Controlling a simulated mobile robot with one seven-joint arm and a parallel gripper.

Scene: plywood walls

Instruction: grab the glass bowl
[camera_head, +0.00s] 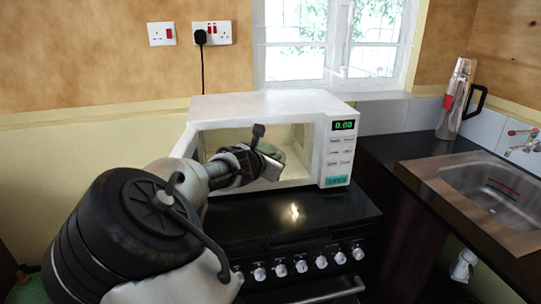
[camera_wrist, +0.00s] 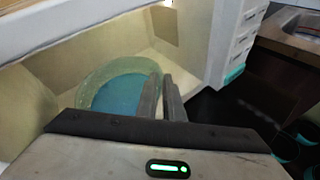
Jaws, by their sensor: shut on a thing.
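The glass bowl (camera_wrist: 115,92) is greenish and see-through with a blue bottom. It sits inside the open white microwave (camera_head: 250,103), seen from above in the wrist view. My gripper (camera_wrist: 162,85) reaches into the microwave and is shut on the bowl's right rim, with the two fingers close together there. In the head view my gripper (camera_head: 272,167) is inside the opening and hides most of the bowl; a greenish bit of the bowl (camera_head: 271,151) shows behind it. I cannot tell whether the bowl is lifted off the microwave floor.
The microwave stands on a black stove (camera_head: 300,219) with several white knobs. The microwave's side walls and top lie close around my gripper. To the right are a dark counter, a metal flask (camera_head: 455,98) and a sink (camera_head: 490,187).

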